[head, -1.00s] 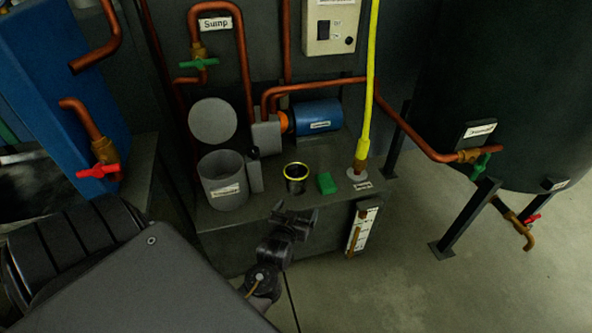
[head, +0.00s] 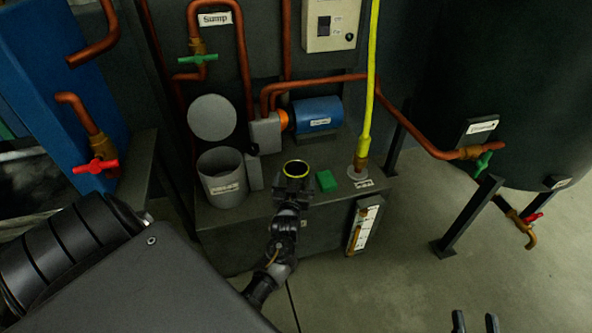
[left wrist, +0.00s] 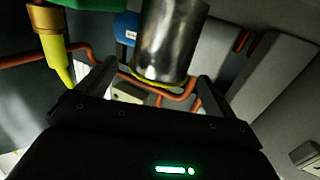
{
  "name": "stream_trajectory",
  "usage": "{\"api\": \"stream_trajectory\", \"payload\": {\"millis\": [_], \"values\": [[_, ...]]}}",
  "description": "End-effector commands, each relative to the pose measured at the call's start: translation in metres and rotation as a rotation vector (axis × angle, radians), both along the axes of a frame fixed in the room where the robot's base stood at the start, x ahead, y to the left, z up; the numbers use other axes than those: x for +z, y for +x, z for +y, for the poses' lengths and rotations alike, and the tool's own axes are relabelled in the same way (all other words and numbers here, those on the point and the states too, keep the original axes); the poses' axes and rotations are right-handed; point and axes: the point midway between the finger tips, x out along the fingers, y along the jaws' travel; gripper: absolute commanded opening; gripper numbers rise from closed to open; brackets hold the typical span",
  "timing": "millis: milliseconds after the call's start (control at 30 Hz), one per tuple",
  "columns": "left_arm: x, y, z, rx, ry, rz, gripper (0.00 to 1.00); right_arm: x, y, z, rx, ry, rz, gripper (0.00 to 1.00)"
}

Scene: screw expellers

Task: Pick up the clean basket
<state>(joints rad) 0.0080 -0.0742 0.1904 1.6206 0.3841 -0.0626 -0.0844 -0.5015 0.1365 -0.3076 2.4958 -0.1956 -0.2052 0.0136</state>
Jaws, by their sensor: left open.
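The basket, a dark metal cylinder with a yellow rim (head: 296,169), stands on the front of the grey tank top, right of the grey container. In the left wrist view the basket (left wrist: 170,45) appears upside down, between and beyond the fingers. My left gripper (head: 292,192) is open at the basket's near side and hides its lower part. In the left wrist view its two fingers (left wrist: 153,88) are spread to either side of the basket; I cannot tell whether they touch it. My right gripper (head: 475,322) shows only as two separated fingertips at the bottom edge.
A green block (head: 326,181) lies just right of the basket. A grey container (head: 222,180) stands to the left. A yellow hose (head: 367,110) rises at the right, and a blue motor (head: 317,114) with copper pipes is behind.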

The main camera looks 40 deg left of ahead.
Motion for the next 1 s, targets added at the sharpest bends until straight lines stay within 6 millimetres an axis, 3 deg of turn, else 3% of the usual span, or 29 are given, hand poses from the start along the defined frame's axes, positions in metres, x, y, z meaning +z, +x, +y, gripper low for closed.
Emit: {"api": "stream_trajectory", "payload": {"millis": [200, 400, 733, 1000], "values": [[0.003, 0.015, 0.01, 0.0, 0.003, -0.003, 0.92, 0.011, -0.006, 0.004, 0.022, 0.045, -0.082, 0.36], [0.004, 0.037, 0.026, 0.001, 0.003, -0.001, 0.92, 0.025, -0.004, -0.005, -0.002, 0.11, -0.192, 0.36], [0.005, 0.043, 0.029, 0.0, 0.001, 0.001, 0.92, 0.031, -0.004, -0.008, -0.009, 0.128, -0.225, 0.36], [0.005, 0.043, 0.029, 0.0, 0.001, 0.001, 0.57, 0.031, -0.004, -0.008, -0.009, 0.128, -0.224, 0.36]]}}
